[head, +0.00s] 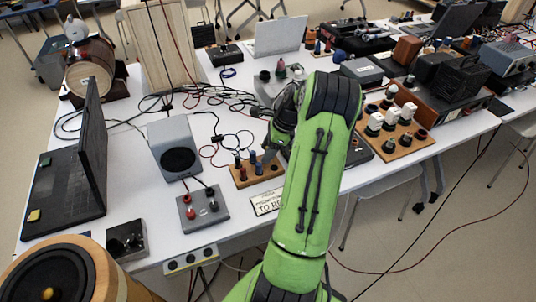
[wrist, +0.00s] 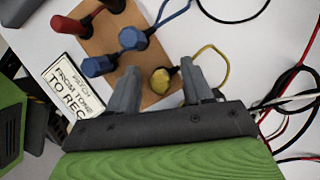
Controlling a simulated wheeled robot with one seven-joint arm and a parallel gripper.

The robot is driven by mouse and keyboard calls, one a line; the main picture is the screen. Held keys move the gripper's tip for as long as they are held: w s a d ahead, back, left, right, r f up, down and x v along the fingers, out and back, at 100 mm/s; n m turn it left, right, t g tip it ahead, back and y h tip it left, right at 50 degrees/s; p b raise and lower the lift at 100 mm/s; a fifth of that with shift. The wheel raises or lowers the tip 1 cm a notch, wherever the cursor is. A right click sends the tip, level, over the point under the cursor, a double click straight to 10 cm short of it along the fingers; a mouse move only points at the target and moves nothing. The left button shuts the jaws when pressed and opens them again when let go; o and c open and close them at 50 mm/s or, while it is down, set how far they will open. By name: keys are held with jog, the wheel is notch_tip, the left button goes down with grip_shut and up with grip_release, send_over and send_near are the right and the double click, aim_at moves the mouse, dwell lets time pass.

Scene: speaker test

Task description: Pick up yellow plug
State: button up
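The yellow plug (wrist: 160,81) shows in the wrist view with a yellow cable, at the edge of a small wooden board (wrist: 155,100). My gripper (wrist: 158,68) is open. Its two grey fingers stand on either side of the yellow plug, with visible gaps; whether they are level with it in height I cannot tell. Blue plugs (wrist: 133,39) and a red plug (wrist: 68,26) are on the same board, beside the left finger. In the head view the board (head: 243,182) shows at the table's front, and my arm hides the yellow plug.
A label card (wrist: 72,84) reading "patch from tone to rec" lies beside the board. In the head view a grey box with terminals (head: 202,208) and a speaker (head: 174,146) stand left. A board with white-topped parts (head: 405,144) stands right. Loose cables (head: 190,97) lie behind.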

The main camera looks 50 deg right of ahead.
grip_shut()
jog(key=shift+r, duration=0.1)
notch_tip(320, 180, up, 10)
jog(key=p, duration=0.4)
notch_tip(320, 180, up, 4)
jog(key=p, duration=0.5)
jog(key=shift+p, duration=0.3)
